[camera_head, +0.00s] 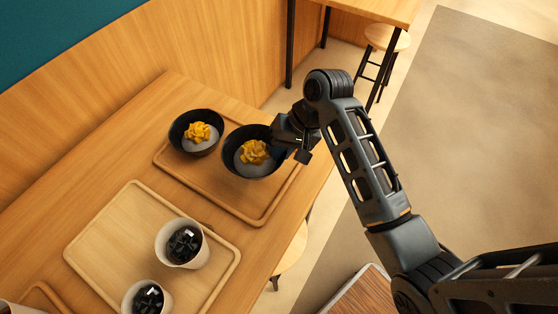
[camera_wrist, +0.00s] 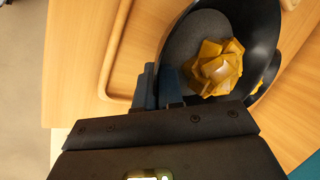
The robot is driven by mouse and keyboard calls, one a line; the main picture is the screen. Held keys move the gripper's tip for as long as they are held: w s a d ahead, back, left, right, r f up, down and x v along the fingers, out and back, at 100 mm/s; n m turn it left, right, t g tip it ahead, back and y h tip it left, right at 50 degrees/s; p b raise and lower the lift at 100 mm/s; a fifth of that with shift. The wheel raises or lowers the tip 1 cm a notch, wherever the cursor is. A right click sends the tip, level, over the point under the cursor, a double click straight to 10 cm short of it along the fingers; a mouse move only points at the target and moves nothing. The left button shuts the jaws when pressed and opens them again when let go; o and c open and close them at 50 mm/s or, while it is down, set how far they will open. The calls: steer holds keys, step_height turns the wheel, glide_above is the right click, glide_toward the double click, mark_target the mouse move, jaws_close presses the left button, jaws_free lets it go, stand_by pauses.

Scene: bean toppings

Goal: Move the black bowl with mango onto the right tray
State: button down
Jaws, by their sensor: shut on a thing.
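A black bowl with yellow mango cubes on a pale filling (camera_head: 232,157) is at or just above the brown wooden tray (camera_head: 252,215). I cannot tell whether its base touches the tray. My gripper (camera_head: 287,143) comes from the right and is shut on this bowl's right rim. In the wrist view the fingers (camera_wrist: 161,88) grip the wall of the bowl (camera_wrist: 262,40), and the mango (camera_wrist: 215,68) lies beside them. A second black bowl with mango (camera_head: 175,137) stands to the left, at the tray's far left corner.
A lighter wooden tray (camera_head: 92,235) in front holds two white cups (camera_head: 168,240) (camera_head: 131,300) with dark cubes. Another tray edge (camera_head: 45,292) shows at lower left. The wooden wall (camera_head: 150,60) borders the table's far side. A stool (camera_head: 386,38) stands beyond. The brown tray's front part is bare.

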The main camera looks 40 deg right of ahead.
mark_target(279, 171)
steer(key=shift+a+f, duration=0.1)
steer(key=shift+f, duration=1.9)
steer(key=shift+f, duration=0.2)
steer(key=c, duration=1.3)
jaws_free()
steer(key=shift+o, duration=0.2)
steer(key=shift+r, duration=0.1)
steer(key=v, duration=1.2)
steer(key=shift+s, duration=0.15)
